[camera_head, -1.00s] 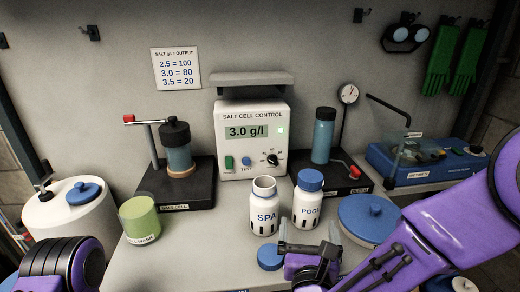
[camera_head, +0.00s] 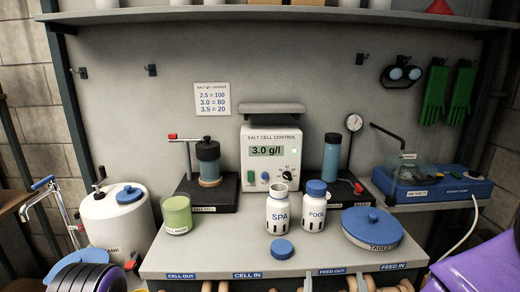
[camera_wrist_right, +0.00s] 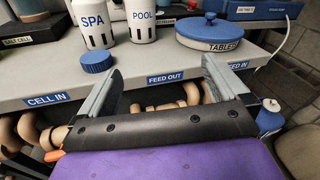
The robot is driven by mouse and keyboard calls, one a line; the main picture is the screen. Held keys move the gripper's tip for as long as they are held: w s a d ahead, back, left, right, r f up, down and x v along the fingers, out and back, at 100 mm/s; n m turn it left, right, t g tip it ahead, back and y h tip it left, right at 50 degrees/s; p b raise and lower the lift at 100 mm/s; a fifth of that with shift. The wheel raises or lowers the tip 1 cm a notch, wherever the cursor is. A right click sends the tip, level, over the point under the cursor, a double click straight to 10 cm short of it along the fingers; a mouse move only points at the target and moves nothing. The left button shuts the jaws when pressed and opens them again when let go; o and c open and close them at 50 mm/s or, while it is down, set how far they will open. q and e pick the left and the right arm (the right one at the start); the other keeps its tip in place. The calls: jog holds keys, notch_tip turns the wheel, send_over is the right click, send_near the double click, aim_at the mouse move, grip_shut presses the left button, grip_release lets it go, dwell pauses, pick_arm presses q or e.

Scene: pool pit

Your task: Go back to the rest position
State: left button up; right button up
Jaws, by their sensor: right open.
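My right gripper (camera_wrist_right: 165,95) is open and empty in the right wrist view. Its two grey fingers stand wide apart in front of the bench's front edge, with nothing between them but the edge and pipes behind. In the head view only part of my purple right arm shows at the lower right, and the right gripper is out of the picture. Part of my left arm shows at the lower left; the left gripper is not in view.
The bench (camera_head: 200,250) holds the open SPA bottle (camera_head: 278,212), capped POOL bottle (camera_head: 313,208), loose blue cap (camera_head: 282,249), tablets tub (camera_head: 371,230) and green cup (camera_head: 177,214). A white tank (camera_head: 118,219) stands left. Pipes (camera_wrist_right: 190,95) run below the front edge.

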jog(key=s+d+f+n+g+y, duration=0.1)
jog(key=s+d+f+n+g, duration=0.2)
jog(key=f+n, duration=0.55)
jog(key=s+d+f+n+g, duration=0.25)
jog(key=f+n, duration=0.35)
jog(key=f, duration=0.5)
jog(key=s+d+f+n+g, duration=0.4)
jog(key=s+f+n, duration=0.3)
jog(key=s, duration=0.2)
jog(key=s+d+f+n+g, duration=0.4)
jog(key=s+f+n, duration=0.4)
jog(key=s, duration=0.2)
jog(key=shift+d, duration=0.55)
jog(key=shift+w+n, duration=0.1)
jog(key=shift+n, duration=0.15)
